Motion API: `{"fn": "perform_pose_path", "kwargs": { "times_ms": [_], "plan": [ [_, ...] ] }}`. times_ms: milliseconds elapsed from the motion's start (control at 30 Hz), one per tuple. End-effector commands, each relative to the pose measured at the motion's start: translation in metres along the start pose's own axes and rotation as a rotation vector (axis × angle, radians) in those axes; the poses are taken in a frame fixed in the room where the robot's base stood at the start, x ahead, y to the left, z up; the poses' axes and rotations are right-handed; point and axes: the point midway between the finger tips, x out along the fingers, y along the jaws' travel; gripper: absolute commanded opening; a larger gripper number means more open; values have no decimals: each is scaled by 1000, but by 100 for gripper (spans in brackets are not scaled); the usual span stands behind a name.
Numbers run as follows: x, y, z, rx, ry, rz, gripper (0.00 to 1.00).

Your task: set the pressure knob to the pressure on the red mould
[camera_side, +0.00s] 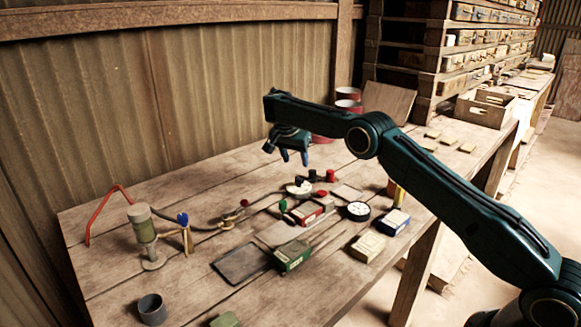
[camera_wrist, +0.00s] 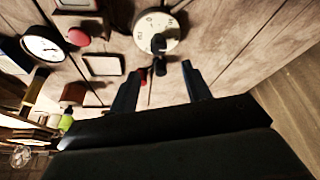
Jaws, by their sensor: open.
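The pressure knob shows as a round white dial (camera_wrist: 150,22) with marks around its rim and a black pointer grip (camera_wrist: 158,43), at the top middle of the wrist view. In the side view the dial (camera_side: 298,189) lies on the bench in front of my gripper. My gripper (camera_side: 294,158) is open and empty, above the bench and apart from the dial. In the wrist view its fingers (camera_wrist: 162,69) are spread below the dial. The red mould (camera_side: 308,214) is a red block with a pale top, in front of the dial; its pressure marking is too small to read.
A round gauge (camera_side: 357,210) stands right of the red mould. A green block (camera_side: 292,256), a blue block (camera_side: 394,222) and a dark plate (camera_side: 241,264) lie nearby. Small red and green knobs surround the dial.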

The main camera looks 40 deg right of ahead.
Motion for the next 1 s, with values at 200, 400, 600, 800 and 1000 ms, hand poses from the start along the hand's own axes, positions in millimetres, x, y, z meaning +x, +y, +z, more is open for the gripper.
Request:
{"fn": "perform_pose_path", "kwargs": {
  "times_ms": [200,400,600,800,1000],
  "plan": [
    [0,3,-22,-176,-3,-40,48],
    [0,8,-45,-438,-12,-111,48],
    [-4,17,-58,-705,-19,-203,48],
    [-12,29,-63,-961,-21,-315,48],
    [-24,44,-59,-1196,-13,-444,48]
  ]
}}
